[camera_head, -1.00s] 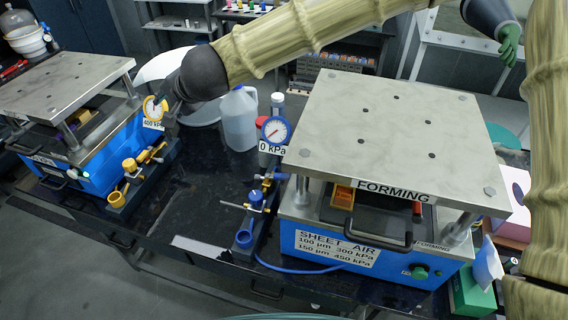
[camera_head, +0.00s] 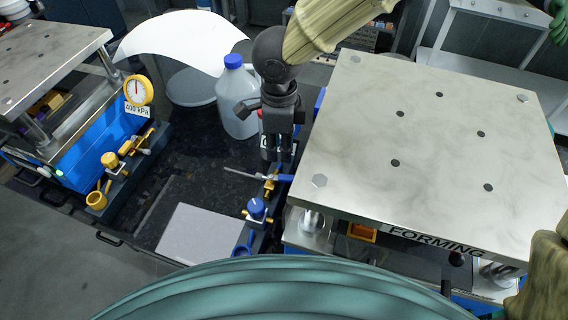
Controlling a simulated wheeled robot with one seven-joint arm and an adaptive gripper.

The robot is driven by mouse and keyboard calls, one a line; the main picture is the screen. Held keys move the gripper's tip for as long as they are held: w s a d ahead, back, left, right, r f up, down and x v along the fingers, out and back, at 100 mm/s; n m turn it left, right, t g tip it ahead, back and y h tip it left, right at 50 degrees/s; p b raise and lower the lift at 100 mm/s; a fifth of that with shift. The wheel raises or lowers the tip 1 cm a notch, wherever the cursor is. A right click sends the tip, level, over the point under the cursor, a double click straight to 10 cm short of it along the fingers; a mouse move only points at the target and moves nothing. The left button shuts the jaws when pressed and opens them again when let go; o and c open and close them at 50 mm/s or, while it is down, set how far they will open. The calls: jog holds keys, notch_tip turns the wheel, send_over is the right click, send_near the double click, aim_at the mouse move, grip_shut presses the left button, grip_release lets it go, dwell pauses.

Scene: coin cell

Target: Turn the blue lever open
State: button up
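The blue lever (camera_head: 286,178) sits on a brass valve (camera_head: 270,186) beside the left edge of the forming press (camera_head: 418,150). It points to the right, and the press plate may hide part of it. A thin silver rod (camera_head: 240,173) sticks out to the left of the valve. My gripper (camera_head: 277,160) points down just above the valve and lever. Whether it touches the lever I cannot tell. Its dark fingers are close together, and their opening is unclear. The gripper covers most of the 0 kPa gauge behind it.
A blue-capped jug (camera_head: 236,105) stands behind left of my gripper. A blue regulator knob (camera_head: 256,207) stands in front of the valve. The second press (camera_head: 70,125), with a yellow 400 kPa gauge (camera_head: 138,90), is at left. Dark bench top (camera_head: 190,155) is clear between.

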aim_at(283, 176)
jog(key=shift+d+f+p, duration=0.2)
jog(key=shift+f+p, duration=0.6)
jog(key=shift+f, duration=4.5)
grip_shut()
